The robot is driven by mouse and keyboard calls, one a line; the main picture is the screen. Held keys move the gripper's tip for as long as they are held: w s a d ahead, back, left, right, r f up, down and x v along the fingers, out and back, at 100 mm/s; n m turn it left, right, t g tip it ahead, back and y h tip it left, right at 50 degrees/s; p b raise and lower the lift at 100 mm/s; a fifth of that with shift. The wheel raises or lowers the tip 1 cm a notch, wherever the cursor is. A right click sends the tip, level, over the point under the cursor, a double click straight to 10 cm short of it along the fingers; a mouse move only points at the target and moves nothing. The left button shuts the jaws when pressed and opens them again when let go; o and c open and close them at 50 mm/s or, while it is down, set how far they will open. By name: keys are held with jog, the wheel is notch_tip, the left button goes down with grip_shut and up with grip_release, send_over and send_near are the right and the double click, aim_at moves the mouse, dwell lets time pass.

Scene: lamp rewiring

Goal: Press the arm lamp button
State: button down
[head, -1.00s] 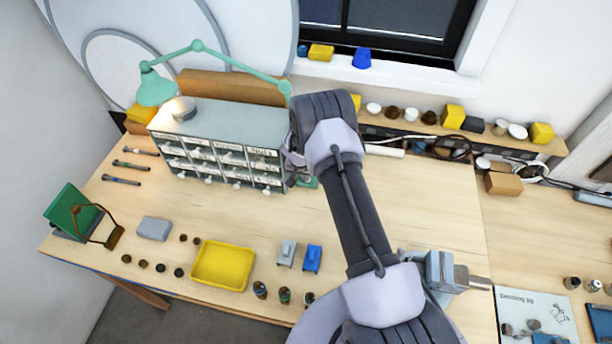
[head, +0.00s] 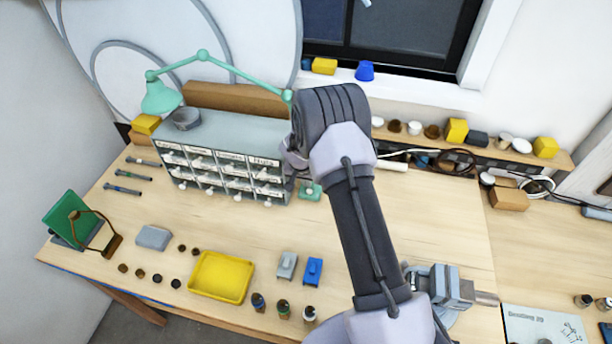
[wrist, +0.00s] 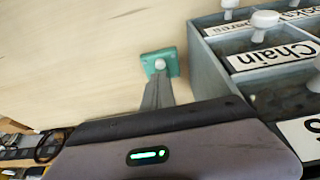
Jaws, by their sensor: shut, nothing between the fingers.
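The green arm lamp (head: 160,97) stands over the left end of the drawer cabinet, and its shade looks unlit. Its button is a small green box (head: 310,191) with a pale round cap on the bench, by the cabinet's right end. In the wrist view the button (wrist: 160,65) is at upper centre. My gripper (wrist: 160,78) is shut and empty, its narrow grey fingers pointing at the button and overlapping its near edge in the picture. I cannot tell whether they touch. In the head view my wrist hides most of the gripper.
The grey drawer cabinet (head: 221,130) with white labels and knobs stands close beside the button. A back shelf (head: 560,160) carries jars and yellow boxes. A yellow tray (head: 221,277) and a blue block (head: 312,271) lie nearer the front. The bench between them and the cabinet is mostly clear.

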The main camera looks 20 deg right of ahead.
jog(key=v, duration=0.6)
jog(key=shift+w+r, duration=0.2)
jog(key=shift+r, duration=0.2)
jog(key=shift+a, duration=0.1)
